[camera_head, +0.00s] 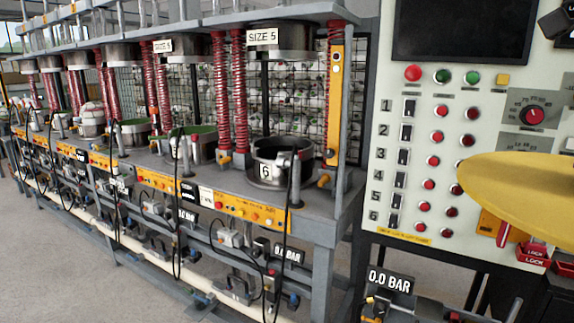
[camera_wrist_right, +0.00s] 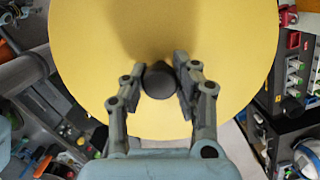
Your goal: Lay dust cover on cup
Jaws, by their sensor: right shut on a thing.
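The dust cover is a large round yellow disc (camera_wrist_right: 160,22) with a dark round knob (camera_wrist_right: 160,80) at its middle. My right gripper (camera_wrist_right: 161,66) is shut on this knob in the right wrist view. The cover (camera_head: 525,190) also enters the head view from the right edge, tilted, in front of the control panel. The cup marked 6 (camera_head: 268,171) is an open metal pot on the nearest press station, left of the cover and well apart from it. My left gripper is not in view.
Red springs (camera_head: 238,90) and a grey post (camera_head: 345,110) with a yellow strip stand around cup 6. A press head marked SIZE 5 (camera_head: 285,45) hangs above it. The control panel (camera_head: 450,120) stands close behind the cover. More cups (camera_head: 205,150) line the bench leftward.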

